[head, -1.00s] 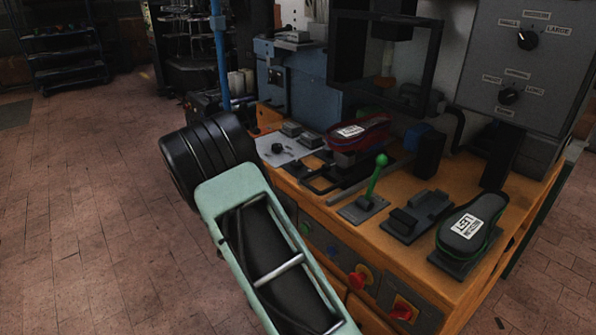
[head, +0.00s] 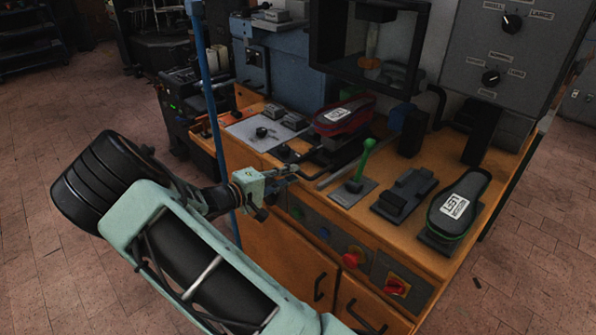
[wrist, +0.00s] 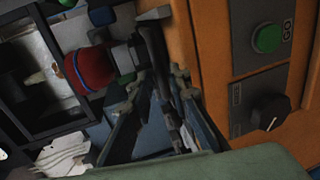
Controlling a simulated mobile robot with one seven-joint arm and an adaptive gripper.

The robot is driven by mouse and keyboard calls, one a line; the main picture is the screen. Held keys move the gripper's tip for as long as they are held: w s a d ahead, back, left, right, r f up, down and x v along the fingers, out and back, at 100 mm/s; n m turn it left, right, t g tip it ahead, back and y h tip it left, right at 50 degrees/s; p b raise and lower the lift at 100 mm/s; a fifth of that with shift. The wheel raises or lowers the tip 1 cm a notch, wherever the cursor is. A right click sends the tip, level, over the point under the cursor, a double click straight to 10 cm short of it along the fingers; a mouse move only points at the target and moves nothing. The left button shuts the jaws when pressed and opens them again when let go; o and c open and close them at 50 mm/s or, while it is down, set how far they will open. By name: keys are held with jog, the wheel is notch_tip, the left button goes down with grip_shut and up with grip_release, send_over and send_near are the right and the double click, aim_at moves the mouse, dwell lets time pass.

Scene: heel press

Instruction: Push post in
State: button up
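The red shoe (head: 345,116) with a white label sits on a dark post and sliding frame (head: 335,158) below the press. Much of this post is hidden under the shoe. The red shoe also shows in the wrist view (wrist: 88,70), turned sideways. My gripper (head: 290,173) is at the bench's front edge, left of the green-knobbed lever and just in front of the dark frame. In the wrist view my gripper (wrist: 163,62) has its fingers beside the orange bench edge. Whether they touch the frame, and how far apart they are, is unclear.
A green lever (head: 364,160) stands upright on the bench. An empty dark holder (head: 404,193) and a dark shoe (head: 460,203) are to the right. Red switches (head: 396,287) and a green GO button (wrist: 267,39) are on the bench front. Open floor lies left.

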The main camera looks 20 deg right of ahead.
jog(key=shift+x, duration=1.8)
grip_shut()
